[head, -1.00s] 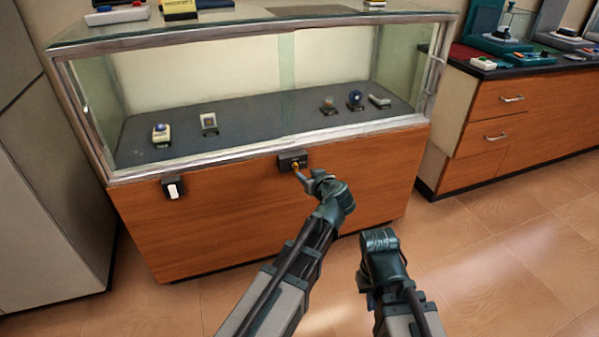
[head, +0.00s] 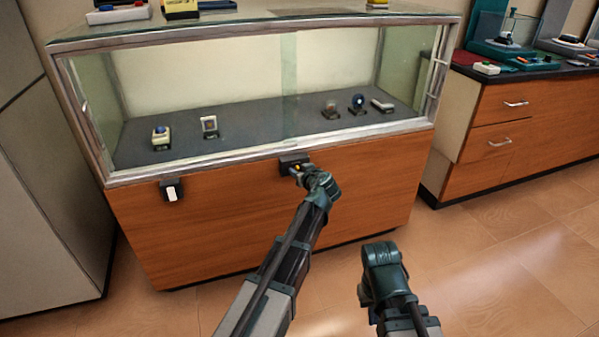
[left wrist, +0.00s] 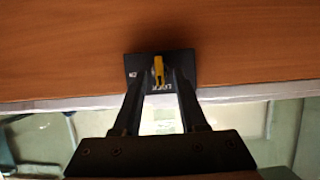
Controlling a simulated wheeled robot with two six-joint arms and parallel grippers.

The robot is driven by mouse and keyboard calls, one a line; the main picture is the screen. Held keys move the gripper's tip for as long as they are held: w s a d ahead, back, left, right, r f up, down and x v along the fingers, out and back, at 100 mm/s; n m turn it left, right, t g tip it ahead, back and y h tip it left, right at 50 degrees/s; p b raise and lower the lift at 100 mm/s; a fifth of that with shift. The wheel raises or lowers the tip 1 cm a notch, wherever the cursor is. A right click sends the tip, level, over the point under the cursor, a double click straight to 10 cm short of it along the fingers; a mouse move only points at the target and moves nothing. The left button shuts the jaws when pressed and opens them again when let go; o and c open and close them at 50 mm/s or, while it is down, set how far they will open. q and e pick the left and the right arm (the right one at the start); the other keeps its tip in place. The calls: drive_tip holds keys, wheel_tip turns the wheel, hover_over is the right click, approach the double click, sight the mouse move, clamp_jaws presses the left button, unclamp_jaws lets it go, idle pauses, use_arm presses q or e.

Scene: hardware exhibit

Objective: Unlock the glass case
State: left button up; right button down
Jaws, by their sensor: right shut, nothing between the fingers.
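The glass case (head: 250,160) has a metal-framed glass top on a wooden base. A dark lock box (head: 291,160) sits on its wooden front, just under the frame. A yellow key (head: 298,168) is at the lock. In the left wrist view the key (left wrist: 158,70) stands out from the dark lock plate (left wrist: 187,60), which has partly hidden lettering. My left gripper (head: 308,174) is at the lock. In the left wrist view its fingers (left wrist: 161,76) are open on either side of the key, with gaps showing. My right gripper (head: 382,258) is shut and empty, low in front of the case.
A small black box with a white front (head: 172,190) is on the case front at left. Several small exhibits, including a blue one (head: 357,101), are inside the case. A wooden drawer counter (head: 530,125) stands at right, a grey cabinet (head: 45,200) at left. Floor at right is clear.

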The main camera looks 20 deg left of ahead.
use_arm(q)
clamp_jaws()
idle(0.3)
drive_tip(key=m+y+b, duration=0.2)
drive_tip(key=m+b, duration=0.1)
drive_tip(key=m, duration=0.1)
drive_tip(key=f+m+g+y+b, duration=0.1)
drive_tip(key=m+y+b, duration=0.2)
drive_tip(key=m, duration=0.1)
drive_tip(key=w+d+m+y+b, duration=0.1)
drive_tip(key=m+y+b, duration=0.1)
drive_tip(key=m+b, duration=0.2)
drive_tip(key=shift+d+f+m+y, duration=0.1)
drive_tip(key=shift+f+m+y, duration=0.2)
drive_tip(key=shift+m, duration=0.3)
idle(0.7)
